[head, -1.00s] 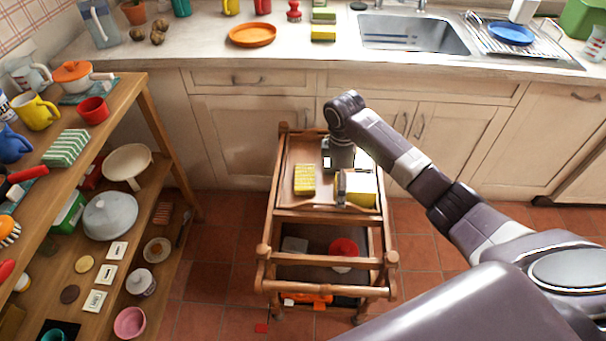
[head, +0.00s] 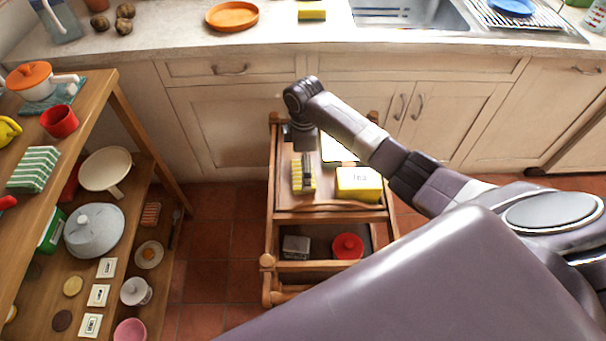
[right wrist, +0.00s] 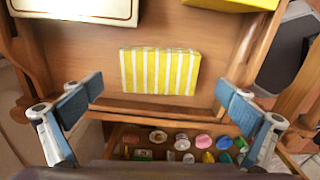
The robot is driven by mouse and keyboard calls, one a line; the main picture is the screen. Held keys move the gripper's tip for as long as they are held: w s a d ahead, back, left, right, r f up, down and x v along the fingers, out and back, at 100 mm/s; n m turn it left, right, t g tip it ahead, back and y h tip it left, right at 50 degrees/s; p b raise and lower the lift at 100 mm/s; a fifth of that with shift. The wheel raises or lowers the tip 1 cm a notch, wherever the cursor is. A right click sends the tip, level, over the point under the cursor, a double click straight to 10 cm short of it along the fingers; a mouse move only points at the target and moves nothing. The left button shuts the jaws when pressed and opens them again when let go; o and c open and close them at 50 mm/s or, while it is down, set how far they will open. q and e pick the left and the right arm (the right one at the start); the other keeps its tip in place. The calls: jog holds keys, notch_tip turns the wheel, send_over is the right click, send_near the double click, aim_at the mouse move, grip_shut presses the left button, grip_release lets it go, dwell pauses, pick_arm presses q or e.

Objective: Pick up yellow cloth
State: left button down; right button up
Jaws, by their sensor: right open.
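The yellow cloth (head: 297,182) is a folded block with yellow and white stripes. It lies on the upper tray of a wooden trolley (head: 285,207). In the right wrist view the cloth (right wrist: 160,71) lies crosswise ahead of the fingers, nothing touching it. My right gripper (head: 304,168) is above the cloth in the head view and partly hides it. In the right wrist view its blue-padded fingers (right wrist: 158,104) are wide apart and empty, one toward each side of the cloth. My left gripper is not in view.
A yellow tea box (head: 359,185) stands right of the cloth, with a white dark-edged item (head: 338,150) behind. The lower tray holds a red lidded item (head: 347,246) and a grey item (head: 295,247). A loaded wooden shelf (head: 122,103) is left; cabinets (head: 230,125) stand behind.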

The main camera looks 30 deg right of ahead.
notch_tip(320, 180, down, 3)
jog(key=shift+w+r, duration=0.1)
jog(key=shift+f, duration=0.25)
jog(key=c, duration=1.1)
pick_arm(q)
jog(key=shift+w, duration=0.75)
pick_arm(e)
jog(key=shift+c, duration=0.2)
jog(key=shift+r, duration=0.15)
jog(key=shift+r, duration=0.3)
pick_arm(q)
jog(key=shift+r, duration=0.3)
pick_arm(e)
notch_tip(320, 180, up, 19)
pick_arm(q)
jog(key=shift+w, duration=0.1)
pick_arm(e)
jog(key=shift+r, duration=0.1)
